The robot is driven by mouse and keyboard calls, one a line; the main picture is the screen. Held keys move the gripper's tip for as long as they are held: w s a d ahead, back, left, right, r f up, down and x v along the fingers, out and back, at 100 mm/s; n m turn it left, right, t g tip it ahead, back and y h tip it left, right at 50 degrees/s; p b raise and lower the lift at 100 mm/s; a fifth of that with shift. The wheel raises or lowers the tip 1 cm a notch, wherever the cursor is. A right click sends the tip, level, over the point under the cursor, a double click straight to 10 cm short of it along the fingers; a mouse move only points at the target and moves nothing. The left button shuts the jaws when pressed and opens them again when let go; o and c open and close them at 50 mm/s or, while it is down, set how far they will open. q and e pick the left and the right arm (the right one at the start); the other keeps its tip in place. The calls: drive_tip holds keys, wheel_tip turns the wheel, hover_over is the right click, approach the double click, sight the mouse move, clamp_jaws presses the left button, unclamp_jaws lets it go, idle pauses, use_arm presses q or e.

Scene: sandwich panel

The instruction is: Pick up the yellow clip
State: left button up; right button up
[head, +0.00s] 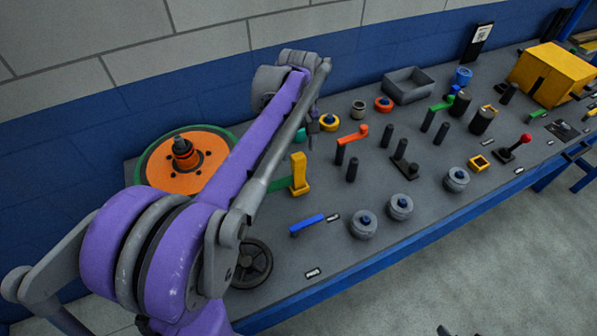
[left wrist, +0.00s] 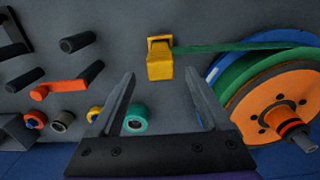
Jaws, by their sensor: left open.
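The yellow clip (head: 299,176) stands upright on the grey panel, at the end of a green strip (head: 277,184) that runs to the orange and green disc. In the left wrist view the clip (left wrist: 160,60) is ahead, at the height of the fingertips and between them in the picture. My left gripper (left wrist: 160,73) is open, with nothing between its fingers. In the head view my purple arm ends above the panel behind the clip, and its fingers are mostly hidden. My right gripper is not in view.
The large orange and green disc (head: 160,176) with a dark hub is beside the clip. A teal ring (left wrist: 136,118) shows near the left finger. An orange crank (head: 352,138), black pegs and a blue handle (head: 306,226) stand around. A grey bin (head: 408,88) is at the back.

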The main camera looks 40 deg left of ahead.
sight(298, 167)
use_arm(q)
wheel_tip(298, 167, down, 8)
drive_tip(key=shift+s+f, duration=0.1)
idle(0.4)
clamp_jaws()
